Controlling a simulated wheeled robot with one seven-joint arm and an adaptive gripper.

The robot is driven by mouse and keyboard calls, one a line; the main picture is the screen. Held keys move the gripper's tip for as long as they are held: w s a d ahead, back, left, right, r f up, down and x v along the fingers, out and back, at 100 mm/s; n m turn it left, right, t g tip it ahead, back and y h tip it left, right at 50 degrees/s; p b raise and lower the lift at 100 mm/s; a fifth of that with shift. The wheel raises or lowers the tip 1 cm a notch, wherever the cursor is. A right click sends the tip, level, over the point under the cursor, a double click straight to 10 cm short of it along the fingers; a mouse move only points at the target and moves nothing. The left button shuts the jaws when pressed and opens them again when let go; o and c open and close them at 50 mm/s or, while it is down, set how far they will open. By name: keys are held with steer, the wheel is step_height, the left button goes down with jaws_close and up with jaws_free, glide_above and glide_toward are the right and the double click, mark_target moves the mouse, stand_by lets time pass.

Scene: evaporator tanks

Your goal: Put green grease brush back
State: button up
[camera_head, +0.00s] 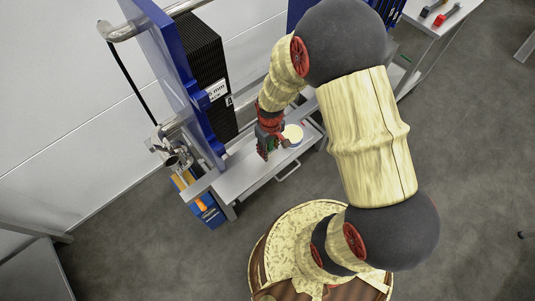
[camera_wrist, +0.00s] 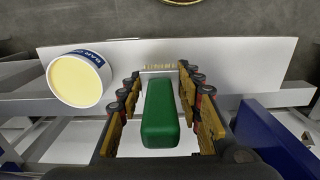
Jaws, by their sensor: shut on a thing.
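The green grease brush shows in the wrist view as a blocky green handle (camera_wrist: 160,115), with pale bristles (camera_wrist: 160,66) at its far end. My gripper (camera_wrist: 158,82) is shut on the brush, one finger on each side of the handle. In the head view my gripper (camera_head: 267,150) is over the grey shelf (camera_head: 245,170), beside a white tub (camera_head: 292,135). The green of the brush shows small and dark at its tip. The wrist view shows the tub (camera_wrist: 78,78) left of the brush, open, with pale yellow grease. The brush is apart from the tub.
A blue upright frame (camera_head: 170,70) and black ribbed plates (camera_head: 203,60) stand left of the shelf. Metal pipes and a fitting (camera_head: 172,155) are at its left end. A blue bin (camera_head: 208,212) is below. The grey floor (camera_head: 150,255) is clear.

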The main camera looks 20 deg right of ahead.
steer(key=shift+w+a+f, duration=0.1)
steer(key=shift+w+f, duration=0.05)
steer(key=shift+f, duration=0.1)
step_height(320, 180, down, 4)
steer(key=shift+w+a+r+b, duration=0.15)
steer(key=shift+r+b, duration=0.05)
steer(key=shift+b, duration=0.65)
steer(key=o, duration=1.1)
steer(key=shift+o, duration=0.2)
